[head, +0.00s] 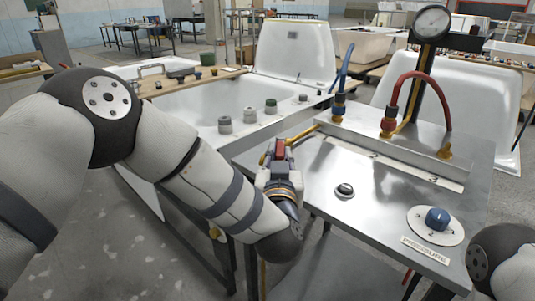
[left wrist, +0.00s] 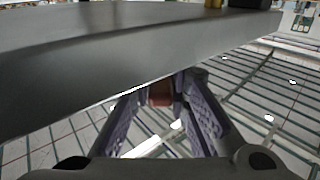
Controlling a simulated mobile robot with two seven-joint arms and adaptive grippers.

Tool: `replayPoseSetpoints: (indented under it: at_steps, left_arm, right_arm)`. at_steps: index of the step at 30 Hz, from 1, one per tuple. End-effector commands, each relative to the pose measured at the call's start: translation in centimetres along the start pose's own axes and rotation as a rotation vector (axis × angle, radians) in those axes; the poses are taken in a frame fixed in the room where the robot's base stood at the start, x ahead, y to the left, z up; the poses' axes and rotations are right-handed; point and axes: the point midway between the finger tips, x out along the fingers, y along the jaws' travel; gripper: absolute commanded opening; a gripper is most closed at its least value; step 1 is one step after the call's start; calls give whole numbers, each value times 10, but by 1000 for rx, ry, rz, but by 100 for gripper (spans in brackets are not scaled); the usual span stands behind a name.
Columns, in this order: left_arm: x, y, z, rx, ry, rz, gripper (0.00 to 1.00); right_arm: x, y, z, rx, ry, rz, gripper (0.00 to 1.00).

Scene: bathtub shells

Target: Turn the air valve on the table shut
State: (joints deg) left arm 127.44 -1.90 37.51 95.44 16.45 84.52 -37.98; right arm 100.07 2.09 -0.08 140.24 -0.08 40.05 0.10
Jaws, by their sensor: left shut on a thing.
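The air valve shows as a small red handle (head: 280,147) at the left edge of the metal table (head: 395,225), by the end of a yellow pipe (head: 302,135). My left gripper (head: 277,163) is at that edge, shut on the red handle. In the left wrist view the red handle (left wrist: 160,94) sits between the two purple-grey fingers of my left gripper (left wrist: 164,98), just past the table edge. The valve body is mostly hidden by the gripper. My right gripper is out of view; only part of my right arm shows at the lower right.
On the table are a blue knob (head: 437,218) on a round dial, a dark knob (head: 345,189), a blue hose (head: 345,66), a red hose (head: 420,75) and a gauge (head: 432,23) on a post. A white tub shell (head: 180,107) lies behind my left arm.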

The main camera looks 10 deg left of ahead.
Motion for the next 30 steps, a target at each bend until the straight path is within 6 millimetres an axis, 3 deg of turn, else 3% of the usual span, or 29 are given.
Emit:
replayPoseSetpoints:
  at_steps: [23,24,26,27,30]
  left_arm:
    - [1,8,0,0,1,-99,0]
    - [1,8,0,0,1,-99,18]
    - [1,8,0,0,1,-98,32]
    - [1,8,0,0,1,-99,37]
    - [1,8,0,0,1,-99,37]
  right_arm:
    - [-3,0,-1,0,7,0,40]
    - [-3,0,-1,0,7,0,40]
    - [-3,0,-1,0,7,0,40]
    - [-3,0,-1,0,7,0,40]
    - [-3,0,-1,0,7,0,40]
